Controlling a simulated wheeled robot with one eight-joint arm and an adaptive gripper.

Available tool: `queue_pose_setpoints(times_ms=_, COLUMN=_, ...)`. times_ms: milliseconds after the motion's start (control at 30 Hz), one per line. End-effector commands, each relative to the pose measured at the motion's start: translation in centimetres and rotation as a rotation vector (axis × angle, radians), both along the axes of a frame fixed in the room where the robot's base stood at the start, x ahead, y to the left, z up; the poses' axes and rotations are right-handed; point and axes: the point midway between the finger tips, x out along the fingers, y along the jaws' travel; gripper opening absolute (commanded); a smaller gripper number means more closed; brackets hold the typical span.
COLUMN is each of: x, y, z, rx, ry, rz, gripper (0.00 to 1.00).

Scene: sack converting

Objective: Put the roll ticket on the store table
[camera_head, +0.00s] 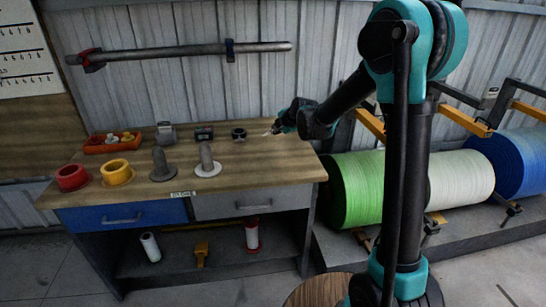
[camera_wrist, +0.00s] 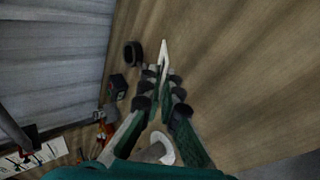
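The strip points away from the fingertips over the wooden top. In the head view the ticket (camera_head: 269,133) is a small pale patch at the fingertips. Whether it touches the table is unclear.
A dark ring (camera_head: 239,135) is left of my gripper. Large rolls, including a green one (camera_head: 357,188), lie right. The table's right front is clear.

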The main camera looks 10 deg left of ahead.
Motion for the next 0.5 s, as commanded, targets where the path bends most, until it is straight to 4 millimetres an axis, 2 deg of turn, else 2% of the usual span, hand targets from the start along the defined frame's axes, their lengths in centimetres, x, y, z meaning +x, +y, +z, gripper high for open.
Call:
queue_pose_setpoints(times_ms=300, x=0.1, y=0.0, z=-4.4, rx=0.000, ry=0.000, rz=0.000, gripper=0.00)
queue_pose_setpoints(times_ms=500, x=0.0, y=0.0, z=-6.4, rx=-0.001, ry=0.000, rz=-0.001, gripper=0.00)
